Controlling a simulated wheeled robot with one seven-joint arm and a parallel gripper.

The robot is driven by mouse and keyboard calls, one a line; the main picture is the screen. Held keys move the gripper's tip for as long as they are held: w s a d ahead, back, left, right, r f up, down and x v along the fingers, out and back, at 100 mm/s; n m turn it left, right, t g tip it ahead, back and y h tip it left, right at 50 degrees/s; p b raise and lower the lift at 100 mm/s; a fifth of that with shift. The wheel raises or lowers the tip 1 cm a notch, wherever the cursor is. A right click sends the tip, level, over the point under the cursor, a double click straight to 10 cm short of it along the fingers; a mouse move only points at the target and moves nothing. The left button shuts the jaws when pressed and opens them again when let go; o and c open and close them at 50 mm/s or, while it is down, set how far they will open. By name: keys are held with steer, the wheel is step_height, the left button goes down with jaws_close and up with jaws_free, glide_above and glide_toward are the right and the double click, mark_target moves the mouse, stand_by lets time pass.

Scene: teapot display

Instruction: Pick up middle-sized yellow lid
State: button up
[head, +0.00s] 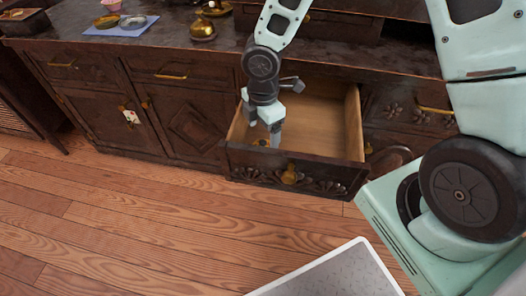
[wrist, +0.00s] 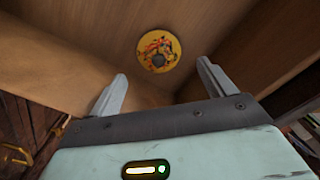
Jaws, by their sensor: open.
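A round yellow lid (wrist: 150,56) with a floral pattern and a dark knob lies on the bottom of the open drawer in the wrist view. In the head view my gripper (head: 275,136) reaches down into the drawer from above. The lid appears apart from the fingers. Its size against other lids cannot be told.
The wooden drawer (head: 318,112) is pulled out of the dark cabinet, with walls close around my gripper. The wooden floor in front is clear.

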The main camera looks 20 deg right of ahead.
mark_target(263, 142)
step_height(263, 142, down, 6)
steer(key=b, duration=0.3)
steer(key=shift+r, duration=0.25)
steer(key=c, duration=1.2)
steer(key=shift+o, duration=0.2)
